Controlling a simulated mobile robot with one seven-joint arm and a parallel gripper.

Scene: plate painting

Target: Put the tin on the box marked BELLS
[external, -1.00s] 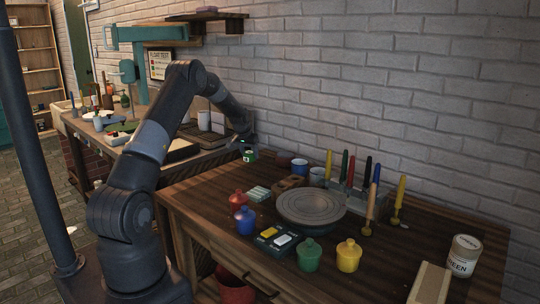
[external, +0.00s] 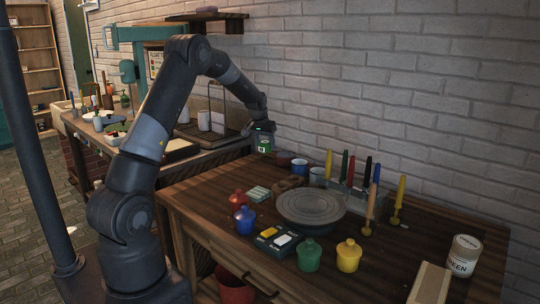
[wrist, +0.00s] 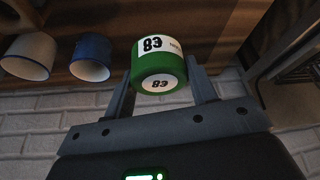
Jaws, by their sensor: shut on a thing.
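My gripper (external: 264,133) is shut on a small green tin (external: 264,146) with a white label. The tin is held in the air above the far left part of the wooden table. In the wrist view the tin (wrist: 160,62) sits between the two fingers, and its labels read 83. I cannot read BELLS on anything in view. A plain tan box (external: 430,284) stands at the table's near right edge, with no readable marking.
On the table (external: 205,195) are a round turntable (external: 310,206), colored lidded pots (external: 348,256), upright brushes (external: 372,203), mugs (external: 299,166) and a can marked GREEN (external: 463,256). A brick wall (external: 430,90) runs behind. Bare wood lies right of the yellow pot.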

